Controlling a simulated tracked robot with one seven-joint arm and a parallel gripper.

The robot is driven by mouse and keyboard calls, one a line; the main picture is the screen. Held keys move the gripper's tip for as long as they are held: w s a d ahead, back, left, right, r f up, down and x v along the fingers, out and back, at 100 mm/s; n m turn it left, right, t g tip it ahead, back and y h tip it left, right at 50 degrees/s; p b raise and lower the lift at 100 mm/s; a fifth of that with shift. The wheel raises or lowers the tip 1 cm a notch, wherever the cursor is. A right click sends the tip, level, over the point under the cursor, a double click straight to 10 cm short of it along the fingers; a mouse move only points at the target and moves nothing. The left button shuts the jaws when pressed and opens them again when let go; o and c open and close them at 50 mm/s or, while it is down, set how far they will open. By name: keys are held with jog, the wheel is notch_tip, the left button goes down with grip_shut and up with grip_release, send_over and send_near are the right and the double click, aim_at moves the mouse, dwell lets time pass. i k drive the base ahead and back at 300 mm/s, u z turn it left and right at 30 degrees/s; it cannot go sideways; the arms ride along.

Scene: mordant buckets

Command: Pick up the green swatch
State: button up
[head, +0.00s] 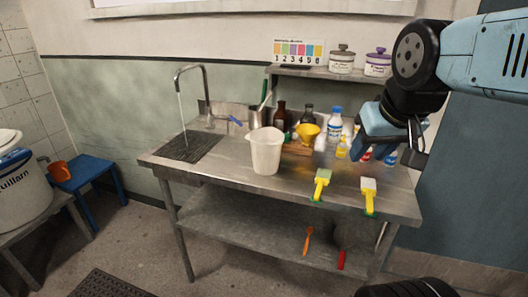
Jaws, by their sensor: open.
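A yellow-handled piece with a pale green flat head (323,175) lies near the front edge of the steel bench; its green part is the likeliest green swatch. A similar yellow-handled piece with a whitish head (368,185) lies to its right. Each has a small green bit at its front end. A wall chart (299,52) also carries small coloured squares. My gripper (408,152) is open, above the right part of the bench, up and to the right of both pieces and apart from them. My gripper partly hides the bottles behind it.
A white bucket (266,151) stands mid-bench, with a yellow funnel (307,132) and several bottles (334,124) behind. A tap (190,85) runs at the left. The shelf (347,74) holds two lidded jars. Bare steel lies between the bucket and the yellow-handled pieces.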

aim_at(322, 177)
jog(key=u, duration=0.5)
jog(key=k, duration=1.3)
jog(key=z, duration=0.7)
jog(key=i, duration=1)
jog(key=u, duration=0.1)
